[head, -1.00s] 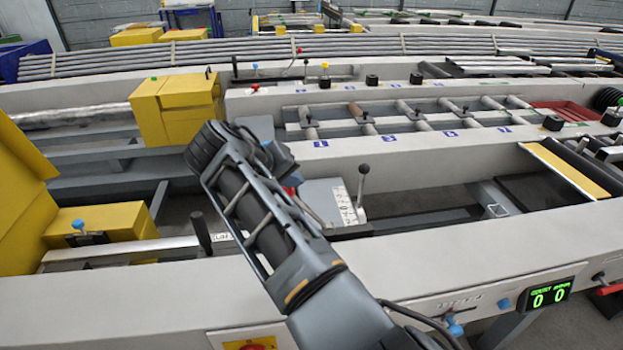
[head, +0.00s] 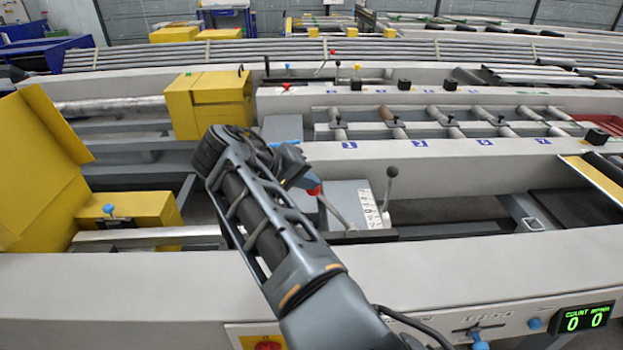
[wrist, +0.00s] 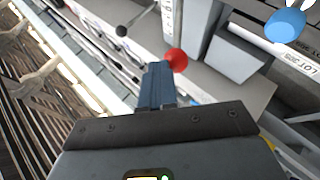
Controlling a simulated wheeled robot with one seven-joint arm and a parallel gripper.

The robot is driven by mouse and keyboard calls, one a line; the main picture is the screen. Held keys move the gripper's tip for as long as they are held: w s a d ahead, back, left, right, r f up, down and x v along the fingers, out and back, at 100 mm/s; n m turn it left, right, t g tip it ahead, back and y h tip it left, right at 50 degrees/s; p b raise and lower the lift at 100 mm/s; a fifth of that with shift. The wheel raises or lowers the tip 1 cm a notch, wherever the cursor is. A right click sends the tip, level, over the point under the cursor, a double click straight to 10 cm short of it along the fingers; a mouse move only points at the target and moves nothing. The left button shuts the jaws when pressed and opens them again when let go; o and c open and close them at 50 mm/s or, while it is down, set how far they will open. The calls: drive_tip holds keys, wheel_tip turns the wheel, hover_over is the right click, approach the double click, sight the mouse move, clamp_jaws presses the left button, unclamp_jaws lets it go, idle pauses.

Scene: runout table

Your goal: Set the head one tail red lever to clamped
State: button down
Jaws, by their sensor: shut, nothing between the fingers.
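The red lever has a red knob (head: 314,190) on a pale rod that slants down to the right, beside a grey box with a white marked scale (head: 367,208). In the wrist view the red knob (wrist: 176,60) is just right of the fingertips. My gripper (head: 300,178) is shut and empty, right at the red knob; in the wrist view its blue-grey fingers (wrist: 157,70) are pressed together. I cannot tell whether they touch the knob. A black-ball lever (head: 391,173) stands upright to the right of the scale.
A yellow housing (head: 208,105) stands behind my arm and a yellow block with a blue knob (head: 109,210) at left. Rollers (head: 450,125) lie at the back right.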

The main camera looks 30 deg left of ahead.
drive_tip(key=v, duration=0.7)
drive_tip(key=shift+r, duration=0.15)
